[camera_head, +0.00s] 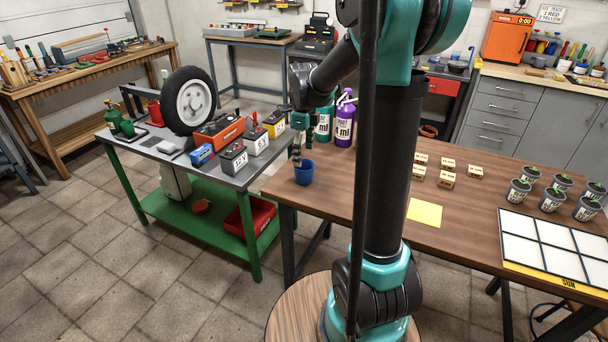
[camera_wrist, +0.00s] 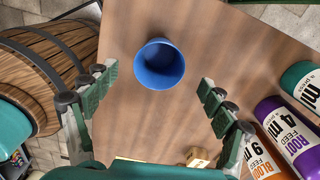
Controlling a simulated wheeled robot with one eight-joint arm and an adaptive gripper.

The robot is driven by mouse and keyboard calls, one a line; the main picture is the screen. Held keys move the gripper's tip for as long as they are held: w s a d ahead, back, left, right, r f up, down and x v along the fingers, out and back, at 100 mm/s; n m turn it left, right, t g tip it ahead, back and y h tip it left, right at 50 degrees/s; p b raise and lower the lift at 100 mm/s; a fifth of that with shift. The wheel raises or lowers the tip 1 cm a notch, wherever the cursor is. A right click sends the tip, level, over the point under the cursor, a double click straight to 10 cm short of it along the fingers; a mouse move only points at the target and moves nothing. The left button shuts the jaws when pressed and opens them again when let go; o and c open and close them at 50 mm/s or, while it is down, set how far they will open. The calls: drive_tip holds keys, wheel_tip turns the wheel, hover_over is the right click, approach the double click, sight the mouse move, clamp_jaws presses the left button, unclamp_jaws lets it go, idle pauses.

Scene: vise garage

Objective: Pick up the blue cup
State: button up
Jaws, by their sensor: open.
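The blue cup (camera_head: 304,174) stands upright near the left corner of the brown wooden table (camera_head: 465,195). In the wrist view the cup (camera_wrist: 159,64) is seen from above, its mouth facing the camera and its inside empty. My gripper (camera_head: 297,151) is just above and behind the cup in the head view, pointing down. In the wrist view my gripper (camera_wrist: 155,88) has its two fingers spread wide, one on each side below the cup. The fingers appear apart from the cup and hold nothing.
Bottles, one purple (camera_head: 345,119) and one teal (camera_head: 323,124), stand close behind the cup. Small wooden blocks (camera_head: 447,180), a yellow sheet (camera_head: 425,213) and plant pots (camera_head: 517,191) lie farther right. A green bench (camera_head: 150,160) with batteries stands left. A barrel (camera_wrist: 45,75) shows in the wrist view.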

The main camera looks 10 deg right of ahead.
sight(304, 166)
drive_tip(key=shift+s+d+f, duration=0.1)
drive_tip(key=shift+f, duration=2.8)
drive_tip(key=shift+c, duration=0.3)
drive_tip(key=c, duration=1)
drive_tip(key=shift+r, duration=0.15)
drive_tip(key=shift+c, duration=0.2)
